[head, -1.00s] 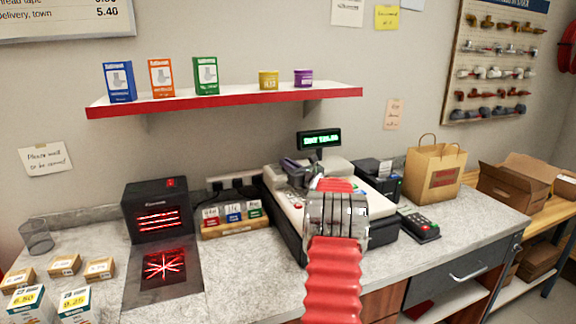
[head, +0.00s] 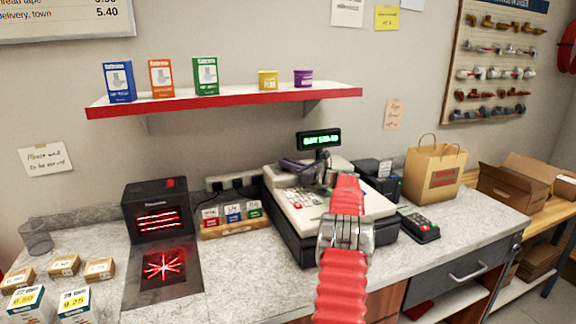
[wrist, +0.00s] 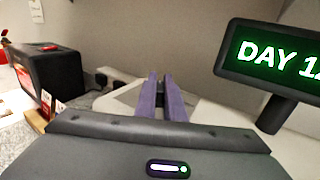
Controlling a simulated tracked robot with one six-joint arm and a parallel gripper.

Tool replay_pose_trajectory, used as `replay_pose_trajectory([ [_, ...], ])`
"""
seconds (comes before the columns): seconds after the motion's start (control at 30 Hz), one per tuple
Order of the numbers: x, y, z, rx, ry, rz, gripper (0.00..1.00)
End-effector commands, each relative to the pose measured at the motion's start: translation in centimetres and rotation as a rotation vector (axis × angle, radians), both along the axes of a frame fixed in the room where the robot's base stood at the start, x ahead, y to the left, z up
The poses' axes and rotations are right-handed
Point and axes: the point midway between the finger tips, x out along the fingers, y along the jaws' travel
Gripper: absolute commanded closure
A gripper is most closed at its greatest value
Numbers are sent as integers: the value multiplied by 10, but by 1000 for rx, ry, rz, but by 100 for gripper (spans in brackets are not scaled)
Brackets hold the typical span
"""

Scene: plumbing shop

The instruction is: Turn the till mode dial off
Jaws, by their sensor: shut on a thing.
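The till (head: 290,190) stands on the counter with its light keypad facing me. Its green-lit display (head: 318,139) is on a post at the back; in the wrist view the display (wrist: 275,55) starts with "DAY 12" and is cut off. My gripper (head: 290,163) is at the till's upper back left, below the display. Its purple fingers (wrist: 165,95) point away over the till's pale top, close together with a narrow gap. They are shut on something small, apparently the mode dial. The dial is hidden, so its setting cannot be read.
A black scanner unit (head: 155,212) with red light stands left of the till, with a small card rack (head: 232,228) between. A card reader (head: 420,224) and a paper bag (head: 435,173) are to the right. A red-edged shelf (head: 225,101) hangs above.

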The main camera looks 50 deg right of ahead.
Motion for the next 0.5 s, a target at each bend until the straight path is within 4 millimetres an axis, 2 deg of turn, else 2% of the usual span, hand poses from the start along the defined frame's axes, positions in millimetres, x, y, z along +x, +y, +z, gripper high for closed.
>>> replay_pose_trajectory([
  [0.03,-1,-3,6,-5,-9,3,100],
  [0.5,-1,-8,6,-5,-11,99,100],
])
